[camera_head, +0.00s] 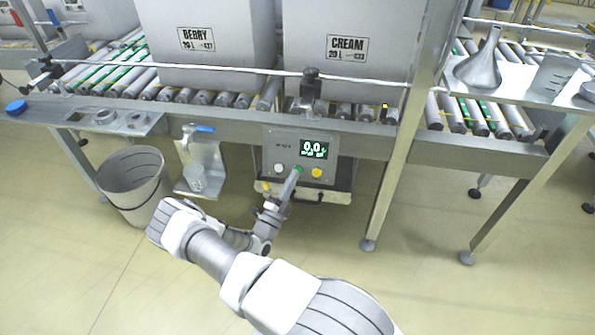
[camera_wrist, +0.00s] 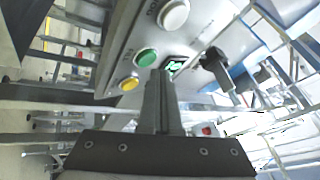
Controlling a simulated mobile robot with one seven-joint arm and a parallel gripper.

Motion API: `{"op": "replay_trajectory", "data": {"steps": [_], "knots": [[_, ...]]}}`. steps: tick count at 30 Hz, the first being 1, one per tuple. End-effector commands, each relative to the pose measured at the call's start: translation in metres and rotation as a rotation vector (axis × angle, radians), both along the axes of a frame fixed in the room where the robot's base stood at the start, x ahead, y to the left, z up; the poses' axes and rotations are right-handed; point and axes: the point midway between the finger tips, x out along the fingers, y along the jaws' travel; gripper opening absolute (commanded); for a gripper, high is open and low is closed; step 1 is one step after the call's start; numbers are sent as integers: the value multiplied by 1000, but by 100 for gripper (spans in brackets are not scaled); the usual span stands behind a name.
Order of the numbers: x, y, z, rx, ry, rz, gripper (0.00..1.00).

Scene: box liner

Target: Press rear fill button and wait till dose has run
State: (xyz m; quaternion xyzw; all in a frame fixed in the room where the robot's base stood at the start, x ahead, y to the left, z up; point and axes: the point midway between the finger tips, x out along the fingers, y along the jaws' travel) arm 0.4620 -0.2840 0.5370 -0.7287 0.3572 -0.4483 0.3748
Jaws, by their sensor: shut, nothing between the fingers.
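A grey control panel (camera_head: 285,150) hangs at the front of the conveyor, with a lit display (camera_head: 314,149) that reads about 0.0. Below it are a white button (camera_head: 278,168), a green button (camera_head: 299,168) and a yellow button (camera_head: 317,172). The wrist view also shows the white (camera_wrist: 174,14), green (camera_wrist: 146,57) and yellow (camera_wrist: 128,83) buttons. My gripper (camera_head: 296,172) is shut and empty, its tips at the panel by the green button. In the wrist view the fingertips (camera_wrist: 158,74) overlap the area just beside the green button; I cannot tell whether they touch it.
Large grey containers marked BERRY (camera_head: 215,70) and CREAM (camera_head: 350,80) stand on the roller conveyor. A funnel (camera_head: 481,66) and beaker (camera_head: 553,78) stand on the right shelf.

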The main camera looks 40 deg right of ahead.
Motion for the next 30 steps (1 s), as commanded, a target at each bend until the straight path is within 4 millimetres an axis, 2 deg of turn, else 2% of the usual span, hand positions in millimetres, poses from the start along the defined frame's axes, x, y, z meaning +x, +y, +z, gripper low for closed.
{"op": "replay_trajectory", "data": {"steps": [30], "knots": [[7,-8,-4,-1,0,0,0]]}}
